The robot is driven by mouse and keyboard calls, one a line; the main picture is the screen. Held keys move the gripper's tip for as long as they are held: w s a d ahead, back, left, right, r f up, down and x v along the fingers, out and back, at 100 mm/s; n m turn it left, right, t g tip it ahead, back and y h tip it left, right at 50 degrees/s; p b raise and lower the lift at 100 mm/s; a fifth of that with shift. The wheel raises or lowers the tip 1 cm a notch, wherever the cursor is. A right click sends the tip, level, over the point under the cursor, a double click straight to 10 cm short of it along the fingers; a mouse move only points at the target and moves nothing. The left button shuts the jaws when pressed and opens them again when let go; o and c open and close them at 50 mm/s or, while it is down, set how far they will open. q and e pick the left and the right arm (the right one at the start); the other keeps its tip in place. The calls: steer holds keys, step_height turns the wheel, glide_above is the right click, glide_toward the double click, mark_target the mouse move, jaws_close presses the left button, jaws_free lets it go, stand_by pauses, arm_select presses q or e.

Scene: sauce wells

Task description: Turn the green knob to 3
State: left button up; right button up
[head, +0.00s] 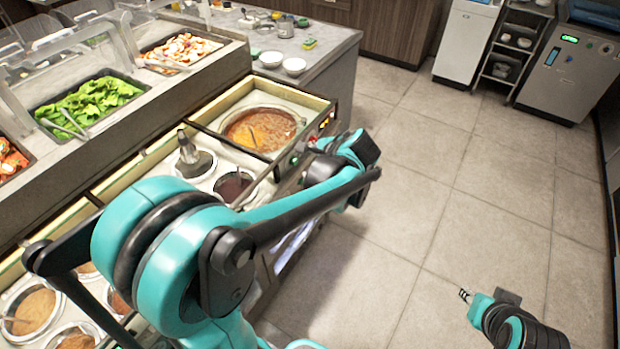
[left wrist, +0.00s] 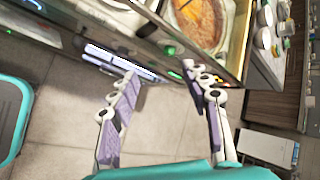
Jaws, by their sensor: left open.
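A small green knob (head: 294,161) sits on the front panel of the sauce-well counter, below the soup well. In the left wrist view a green spot (left wrist: 168,49) shows on that panel, beyond the fingertips; a second green spot is partly behind the right-hand finger. The scale around the knob is too small to read. My left gripper (left wrist: 160,71) is open and empty, its two fingers apart in front of the panel; in the head view the arm partly hides it. My right gripper (head: 466,295) is over the floor at lower right, too small to tell its state.
A red knob (head: 312,142) and orange lights (head: 326,120) are farther along the panel. The soup well (head: 262,130) and a steel-lidded well (head: 194,162) are in the counter above. A lit display (left wrist: 120,61) shows below the panel. The tiled floor (head: 430,190) is clear.

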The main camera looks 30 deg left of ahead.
arm_select(q)
steer(key=s+d+r+n+t+h+p, duration=0.1)
steer(key=s+d+r+n+h, duration=0.1)
steer(key=s, duration=0.6)
steer(key=d+n+h, duration=0.1)
steer(key=d+n, duration=0.1)
steer(key=shift+s+d+r+n+h+p, duration=0.25)
steer(key=shift+s+r+n+h+p, duration=0.1)
steer(key=shift+n+h+p, duration=0.05)
steer(key=s+d+f+n+t+h, duration=0.1)
steer(key=s+d+n+h, duration=0.2)
steer(key=s+d+n, duration=0.2)
steer(key=s, duration=0.3)
steer(key=shift+d+f+t, duration=0.15)
steer(key=shift+d+t, duration=0.25)
steer(key=shift+s+d+f+n+h, duration=0.1)
steer(key=shift+s+d+n+h, duration=0.3)
steer(key=shift+n, duration=0.1)
steer(key=shift+c, duration=0.3)
